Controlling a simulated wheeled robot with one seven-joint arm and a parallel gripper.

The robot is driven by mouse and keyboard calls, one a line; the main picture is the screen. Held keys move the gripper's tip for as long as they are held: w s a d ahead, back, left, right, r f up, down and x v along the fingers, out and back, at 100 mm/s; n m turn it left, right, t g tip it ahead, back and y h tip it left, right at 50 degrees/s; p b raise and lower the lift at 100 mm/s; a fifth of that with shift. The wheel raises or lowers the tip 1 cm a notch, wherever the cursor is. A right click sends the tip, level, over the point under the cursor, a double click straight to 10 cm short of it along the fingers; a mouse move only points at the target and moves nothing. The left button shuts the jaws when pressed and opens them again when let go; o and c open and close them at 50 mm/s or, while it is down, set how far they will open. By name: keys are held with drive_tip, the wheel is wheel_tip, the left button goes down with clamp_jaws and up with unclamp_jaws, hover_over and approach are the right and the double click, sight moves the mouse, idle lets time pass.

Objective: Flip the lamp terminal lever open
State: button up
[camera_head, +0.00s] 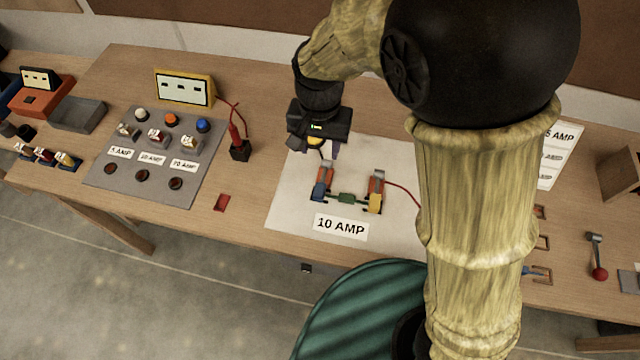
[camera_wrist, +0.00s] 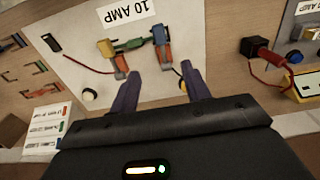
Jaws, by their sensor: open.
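A white board (camera_head: 290,222) labelled 10 AMP holds two lever terminals. One is a blue terminal (camera_head: 320,190) with an orange lever (camera_head: 325,170), also in the wrist view (camera_wrist: 161,40). The other is a yellow terminal (camera_head: 375,203) with an orange lever (camera_head: 377,180), also in the wrist view (camera_wrist: 105,48). A green piece (camera_head: 347,198) bridges them. A small yellow-and-white lamp (camera_wrist: 183,87) sits beside my right finger in the wrist view. My gripper (camera_head: 326,151) is open and empty, above the board behind the blue terminal. I cannot tell how far each lever is raised.
A grey panel (camera_head: 190,140) with knobs and fuses lies left of the board. A yellow meter (camera_head: 184,88) and a red probe in a black block (camera_head: 240,150) stand near it. A red wire leaves the yellow terminal. A green stool (camera_head: 365,300) stands in front.

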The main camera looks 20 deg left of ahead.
sight(320, 188)
wheel_tip(320, 188, down, 17)
drive_tip(key=shift+f+p, duration=0.1)
drive_tip(key=shift+p, duration=1)
clamp_jaws()
